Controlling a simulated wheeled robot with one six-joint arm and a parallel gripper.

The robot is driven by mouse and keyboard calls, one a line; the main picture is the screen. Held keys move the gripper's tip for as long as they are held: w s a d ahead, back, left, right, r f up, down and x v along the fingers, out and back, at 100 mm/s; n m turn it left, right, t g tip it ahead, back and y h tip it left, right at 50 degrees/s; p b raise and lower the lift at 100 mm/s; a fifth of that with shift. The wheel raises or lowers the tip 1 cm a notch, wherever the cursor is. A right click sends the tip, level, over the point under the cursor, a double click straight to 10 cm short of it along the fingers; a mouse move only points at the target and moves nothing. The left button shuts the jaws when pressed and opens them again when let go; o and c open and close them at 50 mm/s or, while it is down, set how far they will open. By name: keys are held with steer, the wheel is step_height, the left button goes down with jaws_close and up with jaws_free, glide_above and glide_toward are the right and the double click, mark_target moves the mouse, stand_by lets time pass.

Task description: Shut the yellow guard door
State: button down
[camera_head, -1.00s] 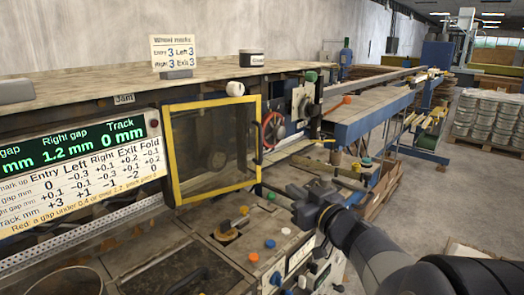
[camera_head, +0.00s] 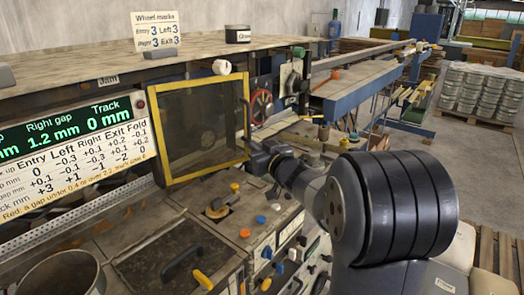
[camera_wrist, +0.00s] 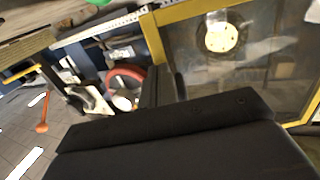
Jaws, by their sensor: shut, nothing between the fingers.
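In the wrist view the door's yellow frame (camera_wrist: 187,12) and panel fill the right side, beyond my dark gripper (camera_wrist: 165,84).
A red handwheel (camera_head: 260,106) lies just right of the door. Below is the machine deck with an orange-topped knob (camera_head: 217,208), a yellow-tipped handle (camera_head: 202,279) and a round bin (camera_head: 62,278). A green readout board (camera_head: 70,140) stands left. A blue conveyor (camera_head: 350,98) runs behind.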

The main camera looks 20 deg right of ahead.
steer(key=shift+w, duration=0.2)
steer(key=w+p, duration=0.1)
steer(key=w+a+n+y+p, duration=0.1)
steer(key=w+p, duration=0.1)
steer(key=w+y+p, duration=0.1)
steer(key=w, duration=0.1)
steer(key=shift+w+a+g, duration=0.2)
steer(key=shift+a+g, duration=0.2)
steer(key=shift+s, duration=0.15)
stand_by(0.3)
